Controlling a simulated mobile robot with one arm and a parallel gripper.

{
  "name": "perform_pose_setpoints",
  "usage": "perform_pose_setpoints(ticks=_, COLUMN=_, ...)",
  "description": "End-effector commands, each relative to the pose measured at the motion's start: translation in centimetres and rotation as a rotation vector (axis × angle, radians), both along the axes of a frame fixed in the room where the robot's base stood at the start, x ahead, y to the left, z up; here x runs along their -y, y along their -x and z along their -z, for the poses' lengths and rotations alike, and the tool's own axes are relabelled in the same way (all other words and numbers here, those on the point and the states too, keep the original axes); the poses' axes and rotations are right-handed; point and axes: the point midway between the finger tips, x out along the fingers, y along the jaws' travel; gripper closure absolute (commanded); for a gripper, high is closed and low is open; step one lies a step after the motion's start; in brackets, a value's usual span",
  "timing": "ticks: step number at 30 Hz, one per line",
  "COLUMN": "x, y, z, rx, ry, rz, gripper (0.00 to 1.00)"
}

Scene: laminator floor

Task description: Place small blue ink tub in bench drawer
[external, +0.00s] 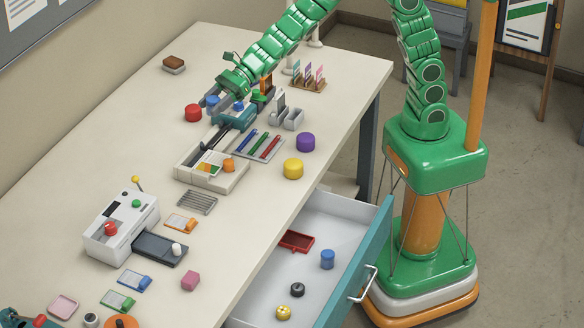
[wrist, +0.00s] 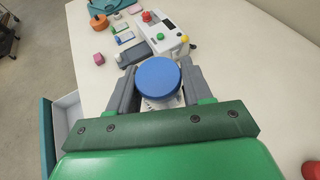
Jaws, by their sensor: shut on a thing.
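The small blue ink tub (wrist: 157,77) shows its round blue lid in the wrist view. My gripper (wrist: 157,85) is shut on it, with a grey finger on each side. The tub's underside is hidden. In the external view my arm reaches down over the far part of the bench, near a red tub (external: 193,113); blue shows in two places there, and I cannot tell which is the held tub. The bench drawer (external: 341,222) is pulled open at the near right, apart from my gripper. Another blue tub (external: 327,259) stands inside it.
A yellow tub (external: 293,169) and a purple tub (external: 306,142) stand near the bench edge. A white laminator (external: 121,225) stands further along. The drawer has free floor.

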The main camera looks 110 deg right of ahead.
Motion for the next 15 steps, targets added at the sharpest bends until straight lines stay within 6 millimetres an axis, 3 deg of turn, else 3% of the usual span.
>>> perform_pose_setpoints(ticks=15, x=0.4, y=-2.1, z=-0.5, rx=-0.014, ry=0.007, rz=-0.115, gripper=0.81)
